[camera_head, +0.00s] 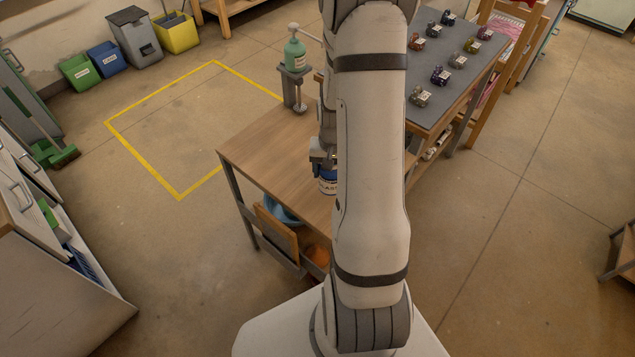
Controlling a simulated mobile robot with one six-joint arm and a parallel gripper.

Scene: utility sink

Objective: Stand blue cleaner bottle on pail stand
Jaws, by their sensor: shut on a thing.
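A blue and white container (328,183) with a dark-lettered label shows just below my gripper (322,165), over the wooden table; it looks like the blue cleaner bottle. My gripper is shut on it. My own arm hides the right side of the bottle and most of the gripper. I cannot tell whether the bottle's base touches the tabletop. I cannot make out a pail stand with certainty. A grey stand (290,88) at the table's far end carries a teal-green bottle (295,53).
The wooden table (265,150) is bare left of the bottle. A blue basin (283,210) sits below it. A dark table (455,75) with several small items stands behind right. Bins (136,38) line the back wall. Yellow-taped floor (180,125) at left is clear.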

